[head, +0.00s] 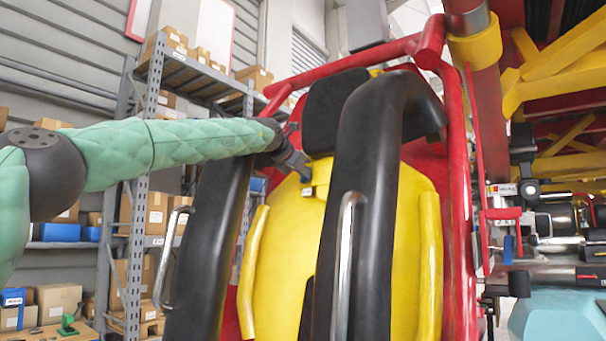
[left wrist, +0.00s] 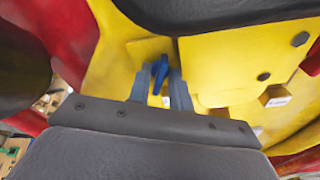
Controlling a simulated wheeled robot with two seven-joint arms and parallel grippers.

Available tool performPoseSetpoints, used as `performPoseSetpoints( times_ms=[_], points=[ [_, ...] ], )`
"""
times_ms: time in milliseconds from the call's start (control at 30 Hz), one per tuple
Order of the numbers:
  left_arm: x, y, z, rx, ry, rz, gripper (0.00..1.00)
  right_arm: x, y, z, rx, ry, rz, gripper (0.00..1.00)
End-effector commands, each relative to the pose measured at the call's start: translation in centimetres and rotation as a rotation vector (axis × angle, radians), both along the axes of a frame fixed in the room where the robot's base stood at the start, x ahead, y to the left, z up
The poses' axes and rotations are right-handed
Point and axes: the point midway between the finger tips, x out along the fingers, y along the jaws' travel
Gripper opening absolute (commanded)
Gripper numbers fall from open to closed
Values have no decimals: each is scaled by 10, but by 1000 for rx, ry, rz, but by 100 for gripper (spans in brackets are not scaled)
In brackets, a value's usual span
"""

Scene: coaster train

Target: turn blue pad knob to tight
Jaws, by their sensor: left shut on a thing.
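The blue pad knob (left wrist: 159,73) is a small blue handle on the yellow seat back, seen in the left wrist view between my fingertips. In the left wrist view my left gripper (left wrist: 160,88) is shut on the knob, one grey finger on each side. The black head pad (head: 330,108) is just above it, on the yellow seat back (head: 405,235). My right gripper is in neither view.
The black over-shoulder restraint (head: 365,190) with chrome handles (head: 345,265) stands in front of the seat, one side close under my left arm. Red frame tubes (head: 340,65) surround the seat. Shelves with boxes (head: 150,200) stand behind on the left.

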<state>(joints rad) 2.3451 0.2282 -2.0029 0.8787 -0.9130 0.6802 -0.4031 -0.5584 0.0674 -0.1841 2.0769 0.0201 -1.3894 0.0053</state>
Motion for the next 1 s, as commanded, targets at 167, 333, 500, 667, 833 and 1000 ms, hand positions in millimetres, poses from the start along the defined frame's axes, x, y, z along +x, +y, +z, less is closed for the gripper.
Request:
performPoseSetpoints(
  times_ms=[167, 333, 500, 667, 833, 1000],
  points=[
    [0, 0, -1, 65, -52, -19, 0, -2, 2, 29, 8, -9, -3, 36],
    [0, 0, -3, 171, -126, -50, 0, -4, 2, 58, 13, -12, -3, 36],
    [-1, -1, -2, 295, -218, -86, 0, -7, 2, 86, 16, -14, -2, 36],
    [-2, -1, -2, 417, -305, -120, 0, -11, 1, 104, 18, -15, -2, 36],
    [-2, -1, -2, 543, -397, -155, 0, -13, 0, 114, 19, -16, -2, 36],
    [-2, -2, -3, 662, -483, -190, 0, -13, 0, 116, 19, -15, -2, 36]
  ],
)
